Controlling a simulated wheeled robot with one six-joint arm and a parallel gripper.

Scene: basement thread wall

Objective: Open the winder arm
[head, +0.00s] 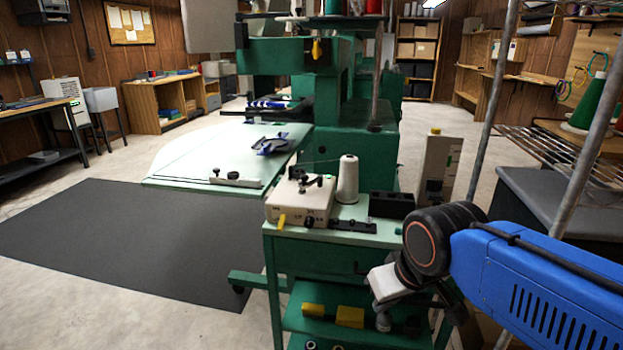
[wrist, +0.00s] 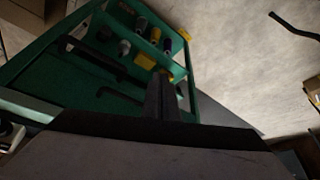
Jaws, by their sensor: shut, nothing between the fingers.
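The bobbin winder (head: 298,202) is a cream box on top of a green cart (head: 350,236). A small dark winder arm (head: 313,183) sits on its top; I cannot tell whether it is open or closed. A yellow tab (head: 282,221) shows on the box's front left. My gripper shows in the wrist view (wrist: 161,98) as dark fingers held together, empty, over the cart's shelf side. In the head view my blue arm reaches in from the right, its wrist low beside the cart's right side. The gripper is apart from the winder. The fingertips are hard to make out there.
Grey metal poles (head: 590,130) stand at right. A dark mat (head: 110,240) covers open floor at left.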

